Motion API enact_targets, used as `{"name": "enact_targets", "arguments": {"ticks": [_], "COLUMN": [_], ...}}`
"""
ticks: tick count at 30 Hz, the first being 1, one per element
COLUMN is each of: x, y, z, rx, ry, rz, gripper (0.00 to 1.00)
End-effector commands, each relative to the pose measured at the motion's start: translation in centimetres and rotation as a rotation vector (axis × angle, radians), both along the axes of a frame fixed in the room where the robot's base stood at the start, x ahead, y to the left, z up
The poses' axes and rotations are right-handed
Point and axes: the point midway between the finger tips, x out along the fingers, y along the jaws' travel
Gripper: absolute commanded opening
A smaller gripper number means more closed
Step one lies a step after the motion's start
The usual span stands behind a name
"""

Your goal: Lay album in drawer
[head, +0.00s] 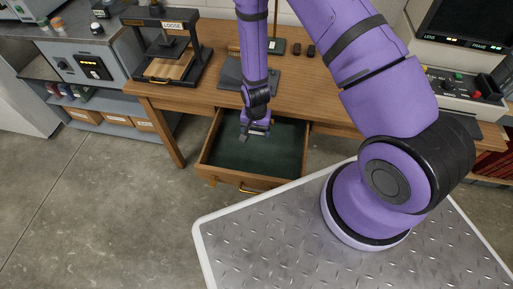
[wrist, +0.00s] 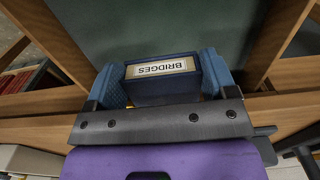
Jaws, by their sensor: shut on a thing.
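The album (wrist: 165,90), dark blue with a pale label reading BRIDGES, is held between the two blue fingers of my gripper (wrist: 162,78). My gripper is shut on it. In the head view my gripper (head: 256,128) hangs over the open drawer (head: 225,177), towards its back, and the album is mostly hidden there. The drawer is wooden with a dark green floor and a yellow handle. Its floor looks bare where it shows. In the wrist view a drawer side wall (wrist: 272,40) runs up to the right of the album. I cannot tell whether the album touches the floor.
The wooden desk (head: 205,75) stands above the drawer. A black press (head: 168,50) marked LOOSE stands on its left part, a dark flat pad (head: 232,74) near the middle. A grey shelf unit (head: 85,95) is at left. The concrete floor (head: 130,220) is clear.

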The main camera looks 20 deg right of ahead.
Motion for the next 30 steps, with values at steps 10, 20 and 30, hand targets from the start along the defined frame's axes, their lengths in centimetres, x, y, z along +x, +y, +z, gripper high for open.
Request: {"name": "enact_targets", "arguments": {"ticks": [10, 20, 30], "x": [-0.1, 0.0, 0.0], "y": [0.0, 0.0, 0.0], "z": [-6.9, -9.5, -13.2], "rx": [0.0, 0.001, 0.0], "ry": [0.002, 0.001, 0.001], "rz": [0.001, 0.001, 0.001], "gripper": [0.49, 0.49, 0.49]}}
